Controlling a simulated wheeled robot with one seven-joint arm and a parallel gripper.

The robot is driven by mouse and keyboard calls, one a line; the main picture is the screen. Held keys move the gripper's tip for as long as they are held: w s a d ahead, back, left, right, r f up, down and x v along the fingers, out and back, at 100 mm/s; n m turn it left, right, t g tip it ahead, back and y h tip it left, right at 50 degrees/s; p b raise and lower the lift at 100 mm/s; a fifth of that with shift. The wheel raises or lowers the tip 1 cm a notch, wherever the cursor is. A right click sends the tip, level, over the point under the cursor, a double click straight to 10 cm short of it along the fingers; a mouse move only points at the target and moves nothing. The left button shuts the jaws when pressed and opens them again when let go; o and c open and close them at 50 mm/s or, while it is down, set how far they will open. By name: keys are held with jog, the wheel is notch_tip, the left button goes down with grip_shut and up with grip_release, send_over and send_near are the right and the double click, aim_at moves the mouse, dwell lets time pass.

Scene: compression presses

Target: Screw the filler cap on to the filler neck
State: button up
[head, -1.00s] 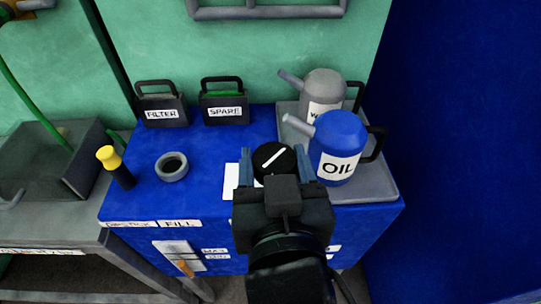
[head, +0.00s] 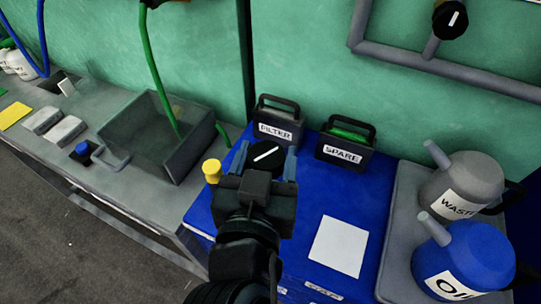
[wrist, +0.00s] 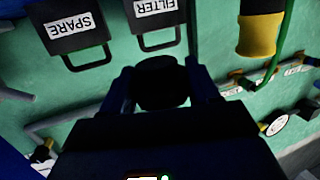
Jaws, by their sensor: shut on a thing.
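The filler cap (head: 267,154) is a black round cap with a white stripe on top. My gripper (head: 266,160) is shut on it, one finger on each side. The cap also shows dark between the fingers in the wrist view (wrist: 160,86). The filler neck, a grey ring on the blue bench top, is not visible now. My gripper and the cap cover the area right of the yellow-topped dipstick (head: 212,172), where the ring stood. I cannot tell whether the cap touches the neck.
The FILTER box (head: 279,128) and SPARE box (head: 342,150) stand just behind and right of the cap. A blue OIL can (head: 465,260) and a grey WASTE can (head: 462,185) stand at right. A grey bin (head: 160,135) is left. Bench around the white card (head: 339,246) is clear.

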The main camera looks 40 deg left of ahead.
jog(key=shift+f+b, duration=0.15)
jog(key=shift+b, duration=0.15)
jog(key=shift+d+f+b, duration=0.1)
jog(key=shift+f+b, duration=2.4)
jog(key=shift+f, duration=0.25)
jog(key=shift+f+b, duration=1)
jog(key=shift+b, duration=0.15)
jog(key=o, duration=1.1)
jog(key=shift+r, duration=0.1)
jog(key=shift+s, duration=0.1)
jog(key=v, duration=0.7)
jog(key=shift+s+d+b, duration=0.25)
jog(key=shift+b, duration=0.05)
jog(key=shift+s, duration=0.1)
